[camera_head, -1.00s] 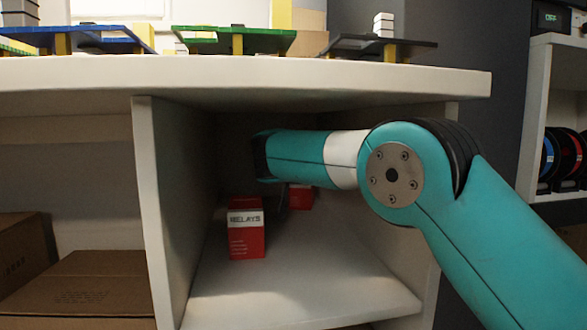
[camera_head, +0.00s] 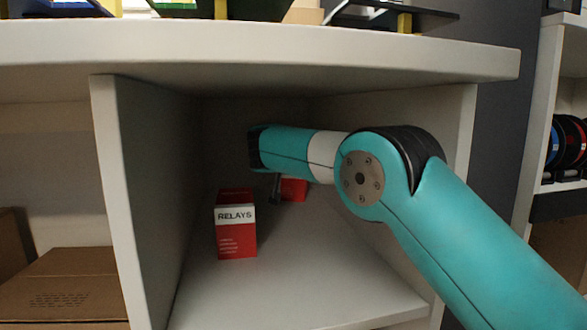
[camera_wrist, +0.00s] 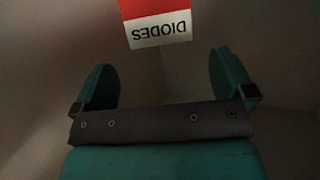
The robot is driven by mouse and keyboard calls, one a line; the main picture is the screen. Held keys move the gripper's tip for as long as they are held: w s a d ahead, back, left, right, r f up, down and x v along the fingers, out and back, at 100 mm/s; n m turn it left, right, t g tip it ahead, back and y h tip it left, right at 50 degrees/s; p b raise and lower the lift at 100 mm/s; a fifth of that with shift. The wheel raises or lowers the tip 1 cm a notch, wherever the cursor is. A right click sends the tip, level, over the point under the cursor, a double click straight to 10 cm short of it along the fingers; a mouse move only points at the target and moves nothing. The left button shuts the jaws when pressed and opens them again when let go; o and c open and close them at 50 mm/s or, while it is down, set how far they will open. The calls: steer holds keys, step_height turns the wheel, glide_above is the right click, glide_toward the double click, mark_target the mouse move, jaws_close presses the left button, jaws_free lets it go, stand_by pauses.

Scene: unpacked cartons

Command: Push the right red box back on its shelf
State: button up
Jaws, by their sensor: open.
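The right red box (camera_head: 294,189) stands deep in the shelf compartment, partly hidden behind my arm and gripper in the head view. In the wrist view the red box (camera_wrist: 155,12) is at the top edge, upside down, with a white "DIODES" label. My gripper (camera_wrist: 165,88) is open and empty, its two teal fingers spread apart with the box beyond them. In the head view part of my gripper (camera_head: 275,188) shows as a dark finger hanging in front of the box's left side. I cannot tell whether it touches the box.
Another red box (camera_head: 236,228) labelled "RELAYS" stands to the left, nearer the front. White side panels (camera_head: 128,200) and a thick top (camera_head: 270,48) enclose the compartment. The shelf floor (camera_head: 300,275) in front is bare. A brown carton (camera_head: 65,290) is in the compartment to the left.

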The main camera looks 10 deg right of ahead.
steer(key=p, duration=0.4)
glide_above(295, 189)
steer(key=w, duration=0.2)
steer(key=shift+s+f, duration=0.2)
steer(key=shift+f, duration=0.7)
steer(key=shift+w+d+f+p, duration=0.2)
steer(key=shift+w+f+p, duration=0.2)
steer(key=shift+w+p, duration=0.25)
steer(key=shift+w+d+f, duration=0.1)
steer(key=shift+w+f, duration=0.15)
steer(key=shift+f, duration=0.1)
steer(key=shift+c, duration=0.2)
steer(key=shift+p, duration=0.35)
steer(key=c, duration=1)
